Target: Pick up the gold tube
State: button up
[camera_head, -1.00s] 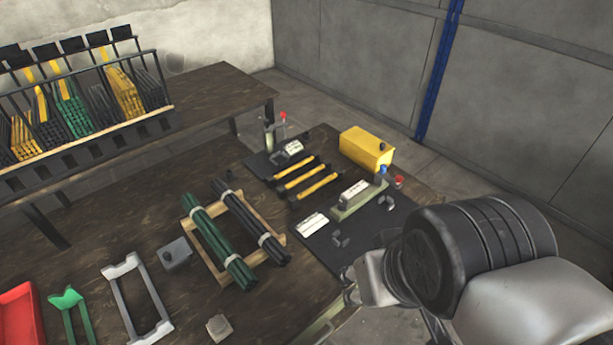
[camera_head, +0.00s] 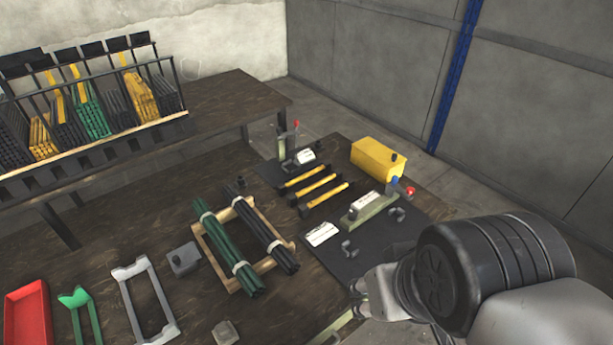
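Gold-yellow tubes lie in bundles in the black rack at the back left. One bundle (camera_head: 140,97) is right of the middle of the rack, and another (camera_head: 43,138) is toward the left. I cannot tell which single tube is the gold one. My gripper (camera_head: 358,300) is at the lower right, near the front edge of the near table and far from the rack. It is small and partly hidden by my own arm, so its opening is unclear. I see nothing held in it.
Green and dark tube bundles (camera_head: 226,245) (camera_head: 262,229) lie on a wooden frame on the near table. A yellow box (camera_head: 378,158), red tray (camera_head: 27,308) and grey stand (camera_head: 150,300) stand around.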

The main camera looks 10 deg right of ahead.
aim_at(336, 175)
jog(key=i+l, duration=0.45)
jog(key=l, duration=0.15)
jog(key=i+l+u, duration=0.3)
jog(key=l+u, duration=0.25)
jog(key=i+l+u, duration=0.3)
jog(key=l, duration=0.2)
jog(key=k+u, duration=0.1)
jog(key=u, duration=0.9)
